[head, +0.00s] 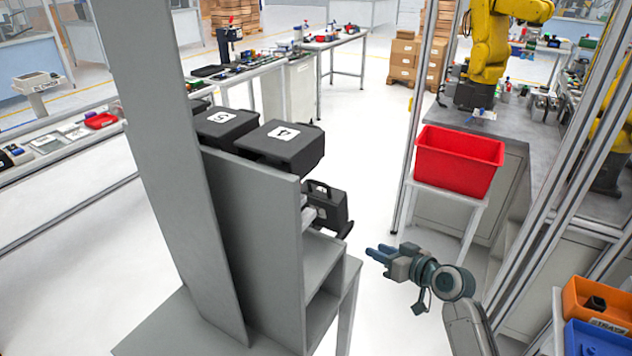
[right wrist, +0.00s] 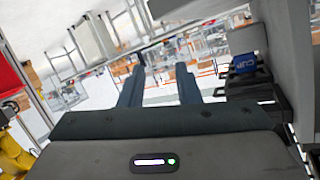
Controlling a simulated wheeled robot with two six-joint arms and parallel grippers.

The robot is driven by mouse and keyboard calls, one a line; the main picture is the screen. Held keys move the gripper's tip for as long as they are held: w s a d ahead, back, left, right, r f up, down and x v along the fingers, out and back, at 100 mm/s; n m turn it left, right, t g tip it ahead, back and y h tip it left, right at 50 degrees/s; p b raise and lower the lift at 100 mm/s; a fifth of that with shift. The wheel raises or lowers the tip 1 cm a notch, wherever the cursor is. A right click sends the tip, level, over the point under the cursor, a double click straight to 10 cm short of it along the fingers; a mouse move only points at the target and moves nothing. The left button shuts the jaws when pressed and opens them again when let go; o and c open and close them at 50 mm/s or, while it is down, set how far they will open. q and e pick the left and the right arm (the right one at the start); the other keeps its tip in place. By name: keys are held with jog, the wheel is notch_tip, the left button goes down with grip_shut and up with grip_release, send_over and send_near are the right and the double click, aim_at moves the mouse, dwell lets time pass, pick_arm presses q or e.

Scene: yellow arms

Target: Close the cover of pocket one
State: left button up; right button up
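A grey rack (head: 255,215) holds black boxes with numbered lids. The lids marked 5 (head: 222,122) and 4 (head: 282,138) are level on top. Lower on the rack's right side, a black unit (head: 325,207) sticks out with an upright part; I see no number on it. The right wrist view shows black parts (right wrist: 255,88) with a blue block (right wrist: 243,63) at the right, near the grey rack wall. My right gripper (head: 378,254) is right of the rack, apart from the black unit, its fingers (right wrist: 158,80) spread and empty. My left gripper is not in view.
A red bin (head: 458,160) stands on a white stand at the right, near a yellow robot arm (head: 490,50). Orange (head: 595,302) and blue bins (head: 595,342) are at the lower right. White floor is open between rack and red bin.

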jog(key=s+a+r+n+y, duration=0.2)
jog(key=r, duration=0.6)
jog(key=s+a+r+n+y, duration=0.2)
jog(key=a+r, duration=0.1)
jog(key=r, duration=0.5)
jog(key=n+g+y, duration=0.2)
jog(key=n+y, duration=0.1)
jog(key=n, duration=0.1)
send_near(315, 183)
jog(key=p+x, duration=0.4)
jog(key=x, duration=0.4)
jog(key=shift+w+a, duration=0.2)
jog(key=shift+w, duration=0.15)
jog(key=shift+p+x, duration=0.35)
jog(key=shift+x, duration=0.45)
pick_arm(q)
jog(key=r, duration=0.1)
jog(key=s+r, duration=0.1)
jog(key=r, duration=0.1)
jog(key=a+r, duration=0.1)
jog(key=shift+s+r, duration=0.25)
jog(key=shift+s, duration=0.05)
pick_arm(e)
jog(key=shift+d+f, duration=0.1)
jog(key=shift+f, duration=0.05)
grip_shut()
